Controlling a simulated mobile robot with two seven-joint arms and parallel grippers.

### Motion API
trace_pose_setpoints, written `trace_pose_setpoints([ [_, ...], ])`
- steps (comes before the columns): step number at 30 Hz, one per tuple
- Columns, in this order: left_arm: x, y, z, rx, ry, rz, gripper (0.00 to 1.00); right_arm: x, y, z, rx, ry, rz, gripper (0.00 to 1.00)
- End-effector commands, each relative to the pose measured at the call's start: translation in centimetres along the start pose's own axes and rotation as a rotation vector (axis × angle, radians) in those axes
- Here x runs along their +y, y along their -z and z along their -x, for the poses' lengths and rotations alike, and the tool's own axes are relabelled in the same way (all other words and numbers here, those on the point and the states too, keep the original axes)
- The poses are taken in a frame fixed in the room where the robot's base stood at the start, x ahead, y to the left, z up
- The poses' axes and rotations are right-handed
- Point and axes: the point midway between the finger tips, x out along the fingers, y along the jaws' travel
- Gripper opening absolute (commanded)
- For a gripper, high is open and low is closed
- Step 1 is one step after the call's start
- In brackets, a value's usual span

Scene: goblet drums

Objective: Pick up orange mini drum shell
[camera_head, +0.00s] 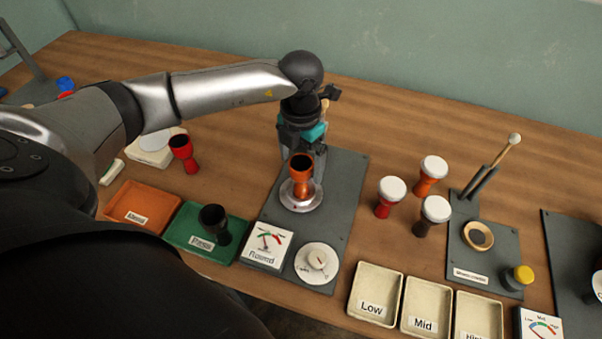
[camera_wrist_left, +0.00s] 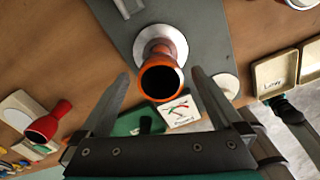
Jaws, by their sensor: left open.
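The orange mini drum shell (camera_head: 302,185) stands upright on a round silver disc (camera_head: 287,197) on a dark grey board. Its dark open mouth faces up. In the left wrist view the shell (camera_wrist_left: 160,80) shows between my two fingers, near the fingertips. My left gripper (camera_head: 302,148) is open and empty, pointing down just behind and above the shell; it also shows in the left wrist view (camera_wrist_left: 160,74). I cannot tell whether a finger touches the shell.
A red shell (camera_head: 183,153) and a black shell (camera_head: 214,224) stand left, the black one in a green tray (camera_head: 183,238) beside an orange tray (camera_head: 160,200). Three white-topped drums, including a red one (camera_head: 390,192), stand right.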

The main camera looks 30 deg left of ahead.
Motion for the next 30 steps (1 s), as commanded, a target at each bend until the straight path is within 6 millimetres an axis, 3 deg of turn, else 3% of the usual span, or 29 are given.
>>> trace_pose_setpoints([
  [3, -0.08, 0.03, -1.23, 0.001, 0.001, -0.001, 1.0, -0.06, -0.02, -0.14, 0.0, 0.001, -0.001, 0.64],
  [11, -0.06, -0.01, -1.37, -0.001, 0.0, -0.001, 1.0, -0.07, -0.09, -0.13, -0.001, 0.001, -0.001, 0.64],
  [30, -0.03, -0.02, -1.32, -0.001, 0.0, 0.0, 0.28, -0.13, -0.39, -0.12, -0.007, 0.002, -0.001, 0.64],
])
